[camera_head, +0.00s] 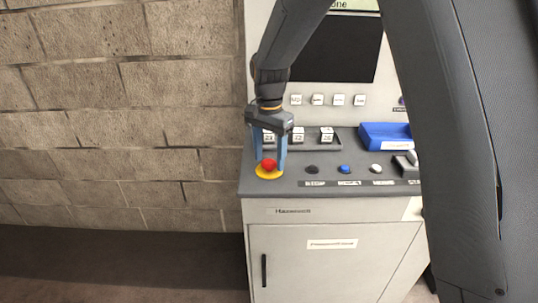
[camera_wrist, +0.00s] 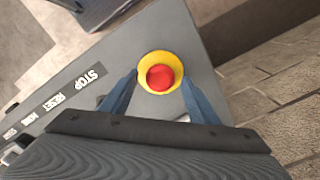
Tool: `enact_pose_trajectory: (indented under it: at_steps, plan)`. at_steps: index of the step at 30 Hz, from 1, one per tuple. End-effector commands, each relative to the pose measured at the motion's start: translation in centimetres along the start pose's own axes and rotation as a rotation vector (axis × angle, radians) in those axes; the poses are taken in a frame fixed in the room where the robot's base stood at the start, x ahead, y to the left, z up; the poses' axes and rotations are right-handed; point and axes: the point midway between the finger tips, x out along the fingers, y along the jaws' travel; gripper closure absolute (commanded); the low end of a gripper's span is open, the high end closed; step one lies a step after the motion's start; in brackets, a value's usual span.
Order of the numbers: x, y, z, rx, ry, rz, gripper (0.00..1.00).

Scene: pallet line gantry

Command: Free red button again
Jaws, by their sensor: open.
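The red button (camera_head: 269,164) sits on a yellow round base (camera_head: 268,174) at the left front corner of the grey console top. In the wrist view the red button (camera_wrist: 160,77) shows in the middle of its yellow ring (camera_wrist: 146,60), between and just beyond the fingertips. My gripper (camera_head: 270,160) points down over the button, its two blue fingers apart, one on each side of it. The gripper is open in the wrist view too (camera_wrist: 158,82). I cannot tell whether the fingers touch the button.
A black button (camera_head: 312,169), a blue button (camera_head: 344,169) and a white button (camera_head: 376,169) stand in a row to the right. A blue tray (camera_head: 384,137) lies further back. A dark screen (camera_head: 335,48) rises behind. A block wall (camera_head: 120,110) is on the left.

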Motion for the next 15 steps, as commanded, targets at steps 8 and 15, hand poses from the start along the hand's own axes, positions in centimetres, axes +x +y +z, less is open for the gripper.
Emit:
enact_pose_trajectory:
  at_steps: [8, 15]
  plan:
    - [-0.03, 0.0, -0.01, 0.0, 0.0, 0.0, 0.7]
    - [-0.05, 0.01, -0.01, 0.0, 0.0, 0.0, 1.0]
